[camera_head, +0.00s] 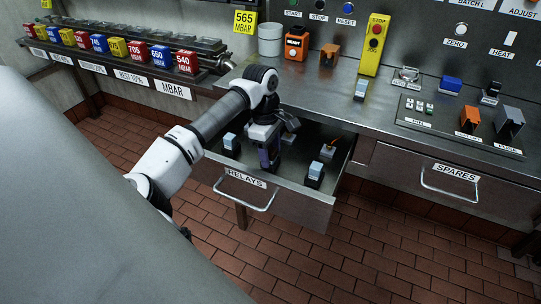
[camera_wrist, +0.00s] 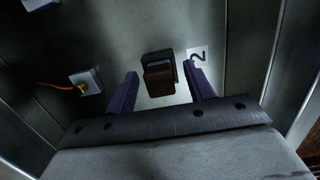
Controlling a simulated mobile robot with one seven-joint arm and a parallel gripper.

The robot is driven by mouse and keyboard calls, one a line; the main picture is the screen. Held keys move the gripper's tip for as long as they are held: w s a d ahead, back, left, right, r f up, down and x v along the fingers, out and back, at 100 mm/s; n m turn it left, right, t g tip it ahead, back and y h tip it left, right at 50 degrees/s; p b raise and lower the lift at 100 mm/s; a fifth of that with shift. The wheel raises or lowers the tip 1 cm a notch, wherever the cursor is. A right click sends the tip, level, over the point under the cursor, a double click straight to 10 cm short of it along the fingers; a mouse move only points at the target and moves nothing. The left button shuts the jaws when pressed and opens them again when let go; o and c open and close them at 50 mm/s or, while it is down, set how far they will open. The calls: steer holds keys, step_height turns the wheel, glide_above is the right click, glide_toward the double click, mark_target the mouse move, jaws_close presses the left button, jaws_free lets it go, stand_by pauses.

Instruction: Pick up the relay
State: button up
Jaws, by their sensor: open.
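The open drawer labelled RELAYS (camera_head: 245,180) holds several small parts. A dark block with a brown face (camera_wrist: 158,80), apparently a relay, lies between my fingers in the wrist view, with a gap on both sides. My gripper (camera_wrist: 160,69) is open; in the head view my gripper (camera_head: 268,160) points down inside the drawer and hides what is beneath it. Pale-blue-topped dark blocks stand apart from it, one at the left (camera_head: 231,142) and one at the right (camera_head: 315,171).
A grey block with an orange lead (camera_head: 328,149) sits in the drawer; one also shows in the wrist view (camera_wrist: 85,82). A pale plate with a black hook (camera_wrist: 198,53) is near my right finger. Drawer walls surround my gripper. The SPARES drawer (camera_head: 440,185) is shut.

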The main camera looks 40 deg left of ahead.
steer(key=c, duration=1.1)
steer(key=shift+r, duration=0.1)
